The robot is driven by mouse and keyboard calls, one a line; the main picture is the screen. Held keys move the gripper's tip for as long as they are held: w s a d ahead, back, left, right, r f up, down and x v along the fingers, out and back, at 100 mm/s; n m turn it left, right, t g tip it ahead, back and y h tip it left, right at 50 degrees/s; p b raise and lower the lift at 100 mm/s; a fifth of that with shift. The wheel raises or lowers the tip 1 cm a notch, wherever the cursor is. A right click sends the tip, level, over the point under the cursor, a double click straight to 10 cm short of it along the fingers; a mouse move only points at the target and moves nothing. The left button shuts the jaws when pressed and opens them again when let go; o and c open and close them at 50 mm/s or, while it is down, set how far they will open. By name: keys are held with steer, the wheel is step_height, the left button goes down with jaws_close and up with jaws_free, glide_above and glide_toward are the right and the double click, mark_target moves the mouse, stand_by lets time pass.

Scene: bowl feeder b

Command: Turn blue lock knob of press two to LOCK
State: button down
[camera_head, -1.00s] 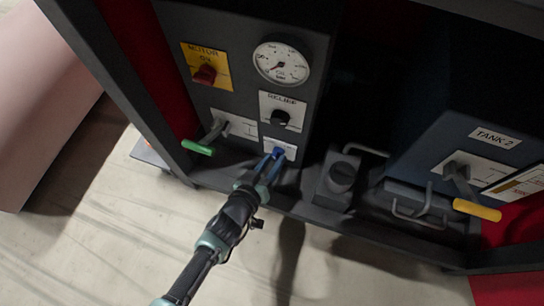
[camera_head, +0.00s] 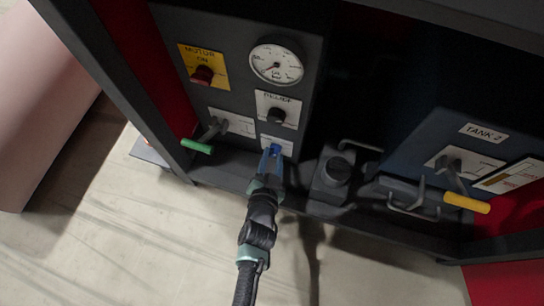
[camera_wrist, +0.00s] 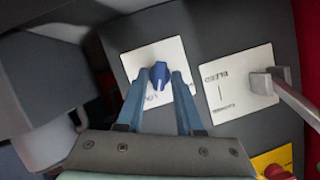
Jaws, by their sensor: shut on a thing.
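The blue lock knob (camera_wrist: 159,75) sits on a small white label plate (camera_wrist: 173,50) on the dark panel, and its pointer mark faces the bottom of the wrist view. My gripper (camera_wrist: 159,80) is shut on the knob, with one blue finger on each side. In the head view my gripper (camera_head: 271,153) reaches up to the white plate (camera_head: 283,145) below the relief knob. The fingers hide most of the lock knob there. The lettering on its plate is too small to read surely.
A green-handled lever (camera_head: 197,146) is left of my gripper. A black relief knob (camera_head: 277,115) and a gauge (camera_head: 276,64) are above. A yellow-handled lever (camera_head: 467,203) and a grey block (camera_head: 333,175) stand to the right.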

steer(key=shift+w+f+m+t+y+b, duration=0.15)
steer(key=shift+m+t+y+b, duration=0.45)
steer(key=shift+m+b, duration=0.8)
steer(key=shift+b, duration=0.45)
steer(key=shift+d+y+b, duration=0.1)
steer(key=shift+y+b, duration=0.3)
steer(key=shift+b, duration=0.15)
steer(key=c, duration=0.8)
jaws_free()
steer(key=shift+c, duration=0.2)
steer(key=p+v, duration=0.6)
steer(key=v, duration=0.7)
steer(key=shift+p, duration=0.4)
